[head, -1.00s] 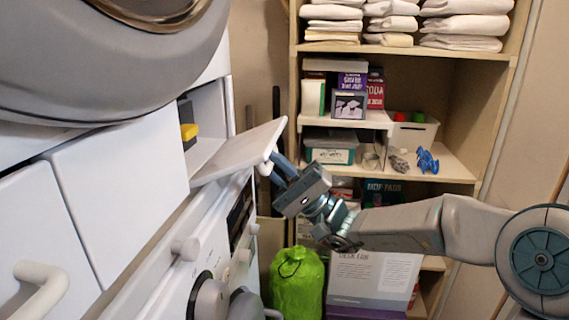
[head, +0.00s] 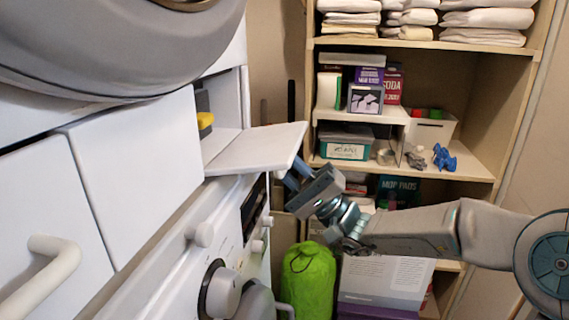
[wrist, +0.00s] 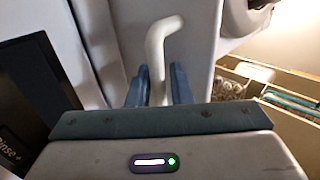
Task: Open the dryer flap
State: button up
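The dryer flap (head: 258,150) is a white panel sticking out from the white front at the left, roughly level, with an open compartment (head: 222,108) behind it. My gripper (head: 290,174) is at the flap's outer end, just under its edge. In the wrist view, a white bent handle (wrist: 156,62) on the flap (wrist: 195,45) stands between the two blue-grey fingers (wrist: 158,86). The fingers are closed around it. The handle is mostly hidden in the head view.
A yellow item (head: 205,121) shows inside the compartment. A dial (head: 222,292) and knobs are below the flap. A green bag (head: 308,278) and a white box (head: 385,277) stand below my arm. Wooden shelves (head: 480,165) with towels and boxes are behind.

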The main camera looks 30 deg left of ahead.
jog(key=shift+o, duration=0.3)
jog(key=v, duration=1.3)
jog(key=shift+d+f+p, duration=0.25)
jog(key=shift+f+p, duration=0.05)
jog(key=shift+p, duration=0.15)
jog(key=shift+r, duration=0.1)
grip_shut()
jog(key=s+a+r+m+h+p, duration=0.1)
jog(key=a+m+p, duration=0.3)
jog(key=m, duration=0.5)
jog(key=a+r+m+h+p, duration=0.2)
jog(key=a+r+m+p, duration=0.1)
jog(key=m+p, duration=0.4)
jog(key=shift+s+a+m+t+h, duration=0.4)
jog(key=shift+a+m, duration=0.25)
jog(key=shift+m, duration=0.25)
